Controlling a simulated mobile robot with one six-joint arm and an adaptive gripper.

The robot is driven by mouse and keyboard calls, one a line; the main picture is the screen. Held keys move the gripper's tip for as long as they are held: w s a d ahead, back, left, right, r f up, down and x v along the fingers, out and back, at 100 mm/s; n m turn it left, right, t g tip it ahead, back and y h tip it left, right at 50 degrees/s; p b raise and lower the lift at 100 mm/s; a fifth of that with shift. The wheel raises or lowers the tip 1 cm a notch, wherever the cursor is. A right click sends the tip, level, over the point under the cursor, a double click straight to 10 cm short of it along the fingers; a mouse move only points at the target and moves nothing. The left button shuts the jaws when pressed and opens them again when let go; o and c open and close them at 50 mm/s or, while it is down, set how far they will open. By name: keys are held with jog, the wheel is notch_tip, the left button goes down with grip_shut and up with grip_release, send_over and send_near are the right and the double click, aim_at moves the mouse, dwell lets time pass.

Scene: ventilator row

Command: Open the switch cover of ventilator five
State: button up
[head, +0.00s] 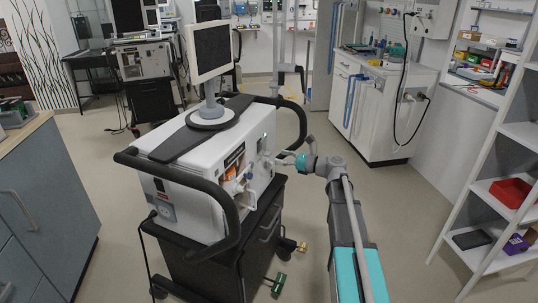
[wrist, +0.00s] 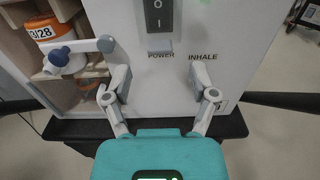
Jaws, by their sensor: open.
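The white ventilator (head: 165,150) stands on a dark cart in the head view, with a monitor on top. I cannot read a number on it. In the wrist view its front panel (wrist: 235,50) carries a black rocker switch (wrist: 159,15) at the top, with "POWER" and "INHALE" printed below. A small grey tab (wrist: 159,45) sits just under the switch; whether it is part of the switch cover, I cannot tell. My gripper (wrist: 159,80) is open and empty in front of the panel, below the switch. In the head view my gripper (head: 282,160) is at the ventilator's right side.
Left of the switch in the wrist view is an alcove with an orange container (wrist: 52,35) and a white-blue fitting (wrist: 70,57). A black handle rail (head: 222,195) curves around the ventilator. Shelves (head: 500,190) stand at right.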

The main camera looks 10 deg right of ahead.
aim_at(269, 153)
jog(key=shift+x, duration=2.7)
grip_shut()
